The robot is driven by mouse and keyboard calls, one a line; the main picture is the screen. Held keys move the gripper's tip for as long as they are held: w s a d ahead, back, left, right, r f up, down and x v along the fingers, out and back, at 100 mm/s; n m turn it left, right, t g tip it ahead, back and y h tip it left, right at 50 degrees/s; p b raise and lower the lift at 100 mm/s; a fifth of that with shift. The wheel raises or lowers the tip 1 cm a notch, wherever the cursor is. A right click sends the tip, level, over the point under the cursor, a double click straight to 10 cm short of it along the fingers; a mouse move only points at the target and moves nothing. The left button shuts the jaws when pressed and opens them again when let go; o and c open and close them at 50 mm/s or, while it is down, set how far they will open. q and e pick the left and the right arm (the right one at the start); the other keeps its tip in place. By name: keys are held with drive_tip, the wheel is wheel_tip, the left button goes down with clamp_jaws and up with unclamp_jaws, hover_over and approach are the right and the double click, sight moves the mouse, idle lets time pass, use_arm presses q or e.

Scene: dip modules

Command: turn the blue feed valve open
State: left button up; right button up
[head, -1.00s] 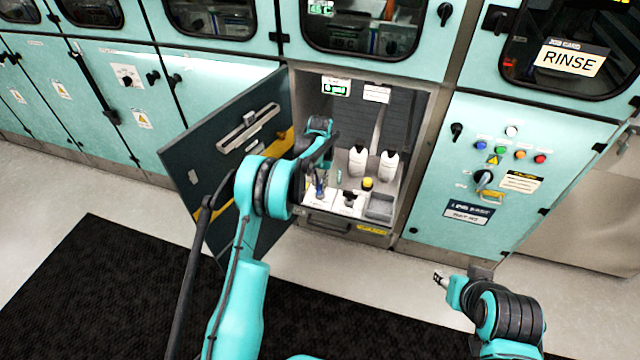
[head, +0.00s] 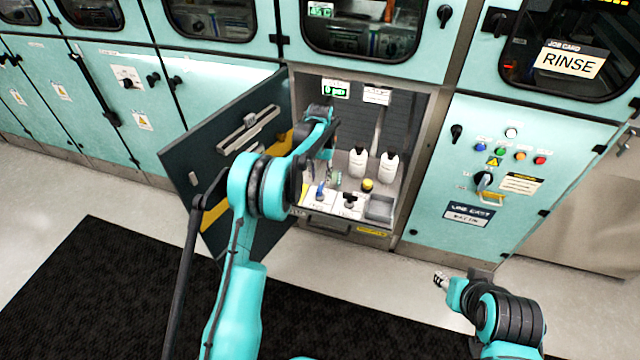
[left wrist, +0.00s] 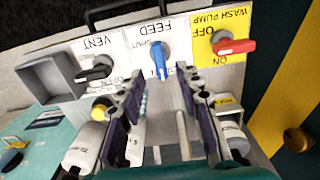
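The blue feed valve handle (head: 320,189) is on a white FEED plate inside the open cabinet. In the left wrist view the valve (left wrist: 160,60) shows between and beyond my fingertips, its blue lever running nearly up and down in the picture. A SHUT label is by its upper end; the other label is partly hidden. My left gripper (left wrist: 160,97) is open with nothing between its fingers, and it appears apart from the lever. In the head view the left gripper (head: 327,160) is partly hidden by its own arm. My right gripper (head: 441,279) is outside, low in front of the cabinets.
The black VENT valve (left wrist: 96,72) and the red WASH PUMP switch (left wrist: 236,47) flank the feed valve. White bottles (head: 388,167), a yellow-capped item (head: 367,184) and a grey tray (head: 380,207) stand nearby. The open dark door (head: 215,165) is on the left.

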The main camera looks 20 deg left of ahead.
sight(320, 187)
use_arm(q)
wheel_tip(320, 187, up, 7)
idle(0.6)
drive_tip(key=s+d+r+t, duration=0.2)
drive_tip(key=s+r+t, duration=0.2)
drive_tip(key=s+r, duration=1.25)
drive_tip(key=s+f+t, duration=0.1)
drive_tip(key=s+f, duration=0.2)
drive_tip(key=s, duration=0.7)
drive_tip(key=s+d+f+t, duration=0.1)
drive_tip(key=s+f+t, duration=0.1)
drive_tip(key=s, duration=0.8)
drive_tip(key=shift+f, duration=0.65)
